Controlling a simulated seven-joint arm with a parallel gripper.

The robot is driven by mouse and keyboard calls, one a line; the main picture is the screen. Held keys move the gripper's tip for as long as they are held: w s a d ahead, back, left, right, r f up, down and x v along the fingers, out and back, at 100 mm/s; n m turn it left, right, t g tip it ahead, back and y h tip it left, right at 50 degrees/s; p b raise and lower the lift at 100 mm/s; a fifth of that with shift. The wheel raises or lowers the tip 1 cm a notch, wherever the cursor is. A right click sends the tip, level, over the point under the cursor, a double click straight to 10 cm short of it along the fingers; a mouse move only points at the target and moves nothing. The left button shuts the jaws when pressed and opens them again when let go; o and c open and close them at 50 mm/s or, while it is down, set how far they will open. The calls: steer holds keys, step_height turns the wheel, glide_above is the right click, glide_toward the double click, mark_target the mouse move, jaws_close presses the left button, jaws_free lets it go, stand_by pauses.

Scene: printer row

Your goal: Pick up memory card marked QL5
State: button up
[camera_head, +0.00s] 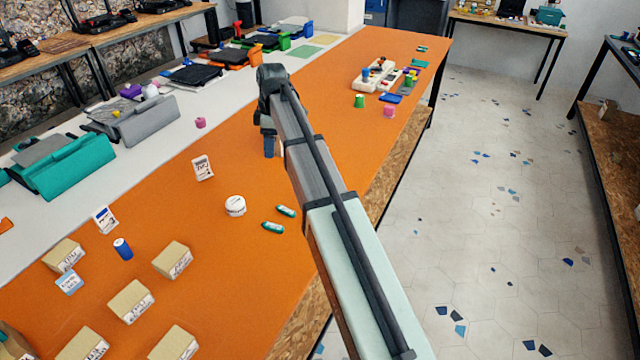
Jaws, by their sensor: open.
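Several small cards with dark print stand or lie on the orange table (330,95), their marks too small to read surely. One white card (203,168) stands left of my gripper, a second white card (105,219) stands farther left, and a pale blue card (69,281) leans near the boxes. I cannot tell which thing, if any, is marked QL5. My gripper (268,146) points down over the table, right of the nearer white card and apart from it. It is open, and I see nothing held in it. My arm hides part of the table.
Several labelled cardboard boxes (172,260) fill the lower left. A blue cylinder (123,249), a white tub (235,205) and two small teal pieces (273,227) stand or lie nearby. Printers (64,166) line the left. A white tray (375,76) is farther back.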

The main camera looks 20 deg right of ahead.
steer(key=s+d+m, duration=0.2)
steer(key=d+m, duration=0.3)
steer(key=m, duration=0.6)
steer(key=s+d+m+h, duration=0.1)
steer(key=d+m, duration=0.3)
steer(key=m, duration=0.7)
steer(key=s+d+m, duration=0.2)
steer(key=d+m, duration=0.3)
steer(key=m, duration=0.6)
step_height(320, 180, down, 8)
steer(key=m, duration=0.7)
steer(key=shift+s+a+f+m+g, duration=0.1)
steer(key=shift+f+m+g, duration=0.1)
steer(key=shift+m+g, duration=0.1)
steer(key=shift+s+a+f, duration=0.1)
steer(key=shift+f, duration=1.25)
steer(key=shift+s+a+f, duration=0.1)
steer(key=shift+f, duration=1.2)
